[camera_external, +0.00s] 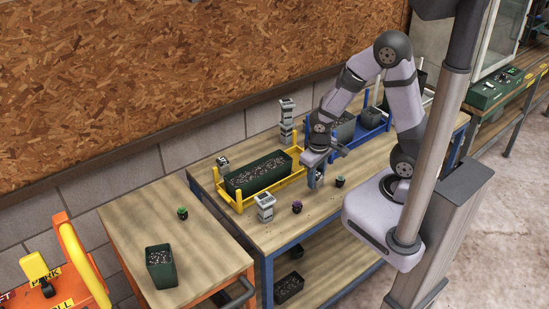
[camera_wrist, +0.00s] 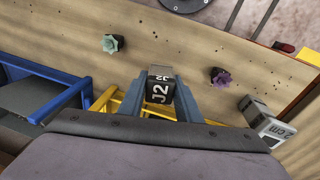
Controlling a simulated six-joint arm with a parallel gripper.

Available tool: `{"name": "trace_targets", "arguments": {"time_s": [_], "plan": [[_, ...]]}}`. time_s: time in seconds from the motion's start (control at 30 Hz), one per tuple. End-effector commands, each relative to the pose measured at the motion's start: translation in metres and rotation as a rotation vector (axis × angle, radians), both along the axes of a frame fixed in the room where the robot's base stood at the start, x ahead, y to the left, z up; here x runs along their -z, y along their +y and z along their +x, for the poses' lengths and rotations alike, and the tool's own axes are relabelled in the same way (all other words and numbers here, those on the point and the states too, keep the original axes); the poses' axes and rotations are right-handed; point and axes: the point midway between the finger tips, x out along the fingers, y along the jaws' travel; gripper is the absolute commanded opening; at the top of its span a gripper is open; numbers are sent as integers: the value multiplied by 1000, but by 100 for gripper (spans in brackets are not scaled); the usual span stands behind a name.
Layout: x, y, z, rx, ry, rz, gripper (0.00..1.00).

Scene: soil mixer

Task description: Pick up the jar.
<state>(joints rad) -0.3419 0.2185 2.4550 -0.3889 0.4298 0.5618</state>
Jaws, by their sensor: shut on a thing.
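The jar (camera_wrist: 160,90), a small dark object marked "J2", sits between the two blue-grey fingers of my gripper (camera_wrist: 161,92) in the wrist view. The fingers are shut on its sides. In the external view my gripper (camera_external: 314,177) is above the wooden table, just right of the yellow rack. The jar is too small and covered there to make out clearly. Whether its bottom touches the table cannot be told.
A yellow rack (camera_external: 240,208) holds a dark green planter (camera_external: 258,172). A blue rack (camera_external: 376,132) stands behind. A purple plant (camera_external: 297,207), a teal plant (camera_external: 339,182) and a grey block (camera_external: 265,207) stand nearby. The table (camera_external: 318,205) is bare between them.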

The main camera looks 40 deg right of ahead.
Motion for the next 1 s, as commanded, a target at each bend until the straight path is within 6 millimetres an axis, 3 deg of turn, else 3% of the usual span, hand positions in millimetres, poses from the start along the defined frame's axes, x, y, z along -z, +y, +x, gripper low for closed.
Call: {"name": "trace_targets", "arguments": {"time_s": [0.3, 0.67, 0.87, 1.0], "plan": [[-44, 0, 1, -1, -4, 1, 8], [-57, 1, 1, -14, 1, 1, 8], [-67, 10, 25, -56, -2, 2, 8], [-78, 19, 54, -76, 1, 0, 8]]}}
